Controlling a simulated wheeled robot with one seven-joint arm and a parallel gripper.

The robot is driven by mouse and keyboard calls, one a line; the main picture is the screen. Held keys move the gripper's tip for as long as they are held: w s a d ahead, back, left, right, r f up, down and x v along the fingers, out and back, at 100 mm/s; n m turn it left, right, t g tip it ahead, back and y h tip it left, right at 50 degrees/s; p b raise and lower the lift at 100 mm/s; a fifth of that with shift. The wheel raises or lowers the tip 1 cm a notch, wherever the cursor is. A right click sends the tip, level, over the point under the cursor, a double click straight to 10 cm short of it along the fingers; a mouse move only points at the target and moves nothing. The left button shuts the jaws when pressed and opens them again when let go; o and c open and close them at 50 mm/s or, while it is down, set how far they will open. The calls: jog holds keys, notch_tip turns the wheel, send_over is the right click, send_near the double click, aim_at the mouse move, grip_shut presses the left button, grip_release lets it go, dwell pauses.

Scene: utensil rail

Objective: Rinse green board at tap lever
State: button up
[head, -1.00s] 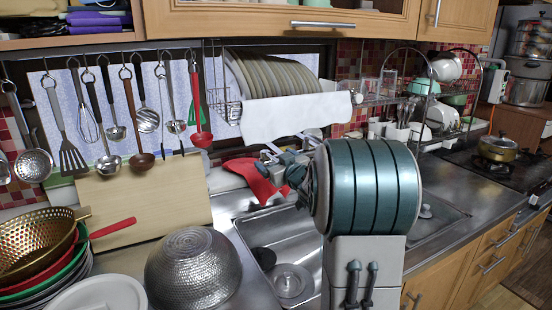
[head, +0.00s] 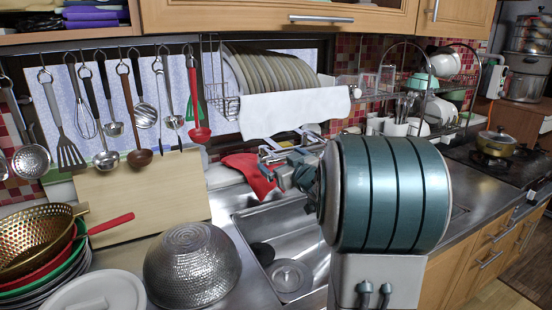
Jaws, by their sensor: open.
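A thin green edge (head: 58,177) shows behind the pale wooden board (head: 140,198) that leans under the utensil rail; it may be the green board, mostly hidden. My gripper (head: 264,163) is open and empty, at the back edge of the sink, beside and in front of a red cloth (head: 246,172). I cannot tell whether it touches the cloth. A grey metal piece (head: 312,130) just behind my gripper may be part of the tap; its lever cannot be made out. My arm hides the right part of the sink (head: 300,235).
Utensils hang from the rail at left. A hammered metal bowl (head: 192,265) stands left of the sink, with a gold colander (head: 35,238) on stacked dishes further left. A dish rack (head: 225,105) with plates and a white towel (head: 295,115) hangs above the sink.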

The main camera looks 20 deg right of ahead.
jog(key=s, duration=0.8)
jog(key=shift+s+d+r, duration=0.15)
jog(key=shift+s+r, duration=0.05)
jog(key=shift+s, duration=0.2)
